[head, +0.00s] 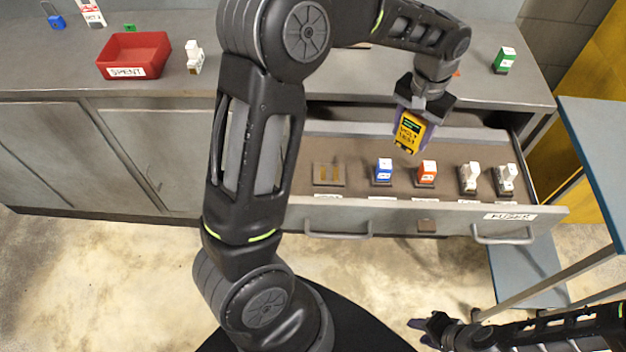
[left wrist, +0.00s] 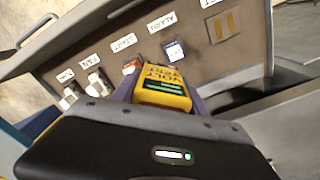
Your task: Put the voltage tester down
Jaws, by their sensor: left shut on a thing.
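The yellow voltage tester (head: 410,131), marked "VOLT TEST", is held in my left gripper (head: 414,112), which is shut on it above the open drawer (head: 295,165). In the left wrist view the tester (left wrist: 164,84) sits between the purple fingers of my left gripper (left wrist: 160,92), with the drawer's fuses behind it. It appears apart from everything below. My right gripper (head: 432,328) is at the lower right of the head view, well away from the drawer; whether its jaws are open is too small to tell.
The drawer holds a blue fuse (head: 382,171), an orange fuse (head: 427,172), white fuses (head: 468,176) and an empty-looking slot (head: 328,174). A red "SPENT" bin (head: 135,54), a white fuse (head: 194,57) and a green block (head: 504,60) stand on the counter (head: 60,72). A blue-topped table (head: 595,140) is right.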

